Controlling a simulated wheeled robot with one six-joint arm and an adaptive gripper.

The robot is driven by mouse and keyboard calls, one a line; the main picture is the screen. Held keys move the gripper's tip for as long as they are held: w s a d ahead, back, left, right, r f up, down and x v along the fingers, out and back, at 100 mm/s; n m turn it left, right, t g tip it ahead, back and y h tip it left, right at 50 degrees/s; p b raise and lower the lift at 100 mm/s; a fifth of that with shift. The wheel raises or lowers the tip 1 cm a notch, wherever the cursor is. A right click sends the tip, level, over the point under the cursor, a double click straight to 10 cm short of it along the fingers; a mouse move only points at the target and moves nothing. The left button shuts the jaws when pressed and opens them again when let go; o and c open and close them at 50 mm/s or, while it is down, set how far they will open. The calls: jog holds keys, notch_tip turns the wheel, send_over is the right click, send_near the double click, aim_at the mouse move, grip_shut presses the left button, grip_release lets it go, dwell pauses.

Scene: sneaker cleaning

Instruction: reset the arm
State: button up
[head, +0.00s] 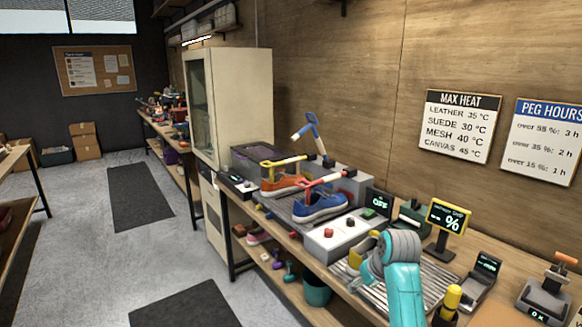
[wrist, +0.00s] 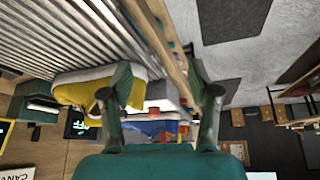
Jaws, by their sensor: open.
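My teal arm (head: 402,270) reaches over the bench at the lower right of the head view, and my gripper is hidden behind it there. In the wrist view my gripper (wrist: 160,97) is open, with its two dark green fingers spread apart and nothing held between them. A yellow shoe (wrist: 80,90) with a pale sole lies beyond the left finger, which partly covers it. In the head view only a bit of this yellow shoe (head: 358,256) shows left of my arm, by the ribbed metal rack (head: 345,272).
A blue sneaker (head: 320,206) and an orange sneaker (head: 283,185) stand left along the bench, with brushes over them. The floor at left is open.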

jog(key=s+f+t, duration=0.1)
jog(key=s+f, duration=0.4)
jog(key=f, duration=0.7)
jog(key=s+f+m+t, duration=0.1)
jog(key=s+f, duration=0.4)
jog(key=s, duration=0.3)
jog(key=s+a+f+m+t, duration=0.15)
jog(key=s+f, duration=0.25)
jog(key=s, duration=0.4)
jog(key=s+f+t, duration=0.1)
jog(key=s+f, duration=0.4)
jog(key=s, duration=0.3)
jog(key=s+r+t+h, duration=0.1)
jog(key=s+r, duration=0.2)
jog(key=s, duration=0.7)
jog(key=s+r+t, duration=0.2)
jog(key=s+r, duration=0.1)
jog(key=s, duration=0.6)
jog(key=s+r+t, duration=0.2)
jog(key=s+r, duration=1)
jog(key=r, duration=0.1)
jog(key=shift+s+m, duration=0.25)
jog(key=shift+m, duration=0.2)
